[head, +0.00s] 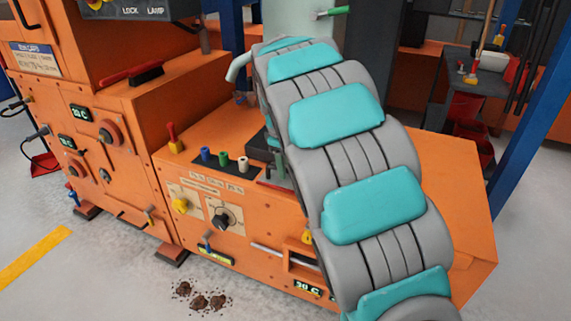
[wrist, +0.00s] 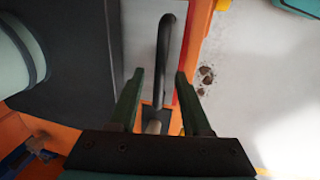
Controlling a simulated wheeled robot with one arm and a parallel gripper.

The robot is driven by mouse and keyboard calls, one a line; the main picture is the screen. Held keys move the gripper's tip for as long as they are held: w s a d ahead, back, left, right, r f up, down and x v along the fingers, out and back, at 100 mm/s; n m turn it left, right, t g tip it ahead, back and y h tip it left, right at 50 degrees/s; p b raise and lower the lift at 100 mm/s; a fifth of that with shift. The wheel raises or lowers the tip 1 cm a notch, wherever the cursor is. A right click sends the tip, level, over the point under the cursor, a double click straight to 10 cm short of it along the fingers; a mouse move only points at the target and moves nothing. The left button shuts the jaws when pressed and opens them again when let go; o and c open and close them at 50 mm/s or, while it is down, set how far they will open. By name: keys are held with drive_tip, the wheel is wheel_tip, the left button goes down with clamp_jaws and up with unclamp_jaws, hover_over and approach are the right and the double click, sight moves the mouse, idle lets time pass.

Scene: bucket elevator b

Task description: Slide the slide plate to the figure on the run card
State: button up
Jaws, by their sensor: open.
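In the wrist view a pale grey plate (wrist: 140,45), which looks like the slide plate, carries a dark upright bar handle (wrist: 163,55). My gripper (wrist: 160,74) is open, its two green fingers on either side of the handle's lower part. I cannot tell whether either finger touches it. In the head view my arm covers this spot. A card with a blue heading (head: 35,59), probably the run card, is on the orange cabinet at the left; its figures are too small to read.
The orange machine housing (head: 220,140) has a row of coloured plugs (head: 222,160), a black knob (head: 224,218) and a yellow knob (head: 181,205) near my arm. Brown clumps (head: 200,299) lie on the floor. A blue post (head: 532,115) stands at the right.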

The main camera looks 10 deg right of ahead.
clamp_jaws()
idle(1.4)
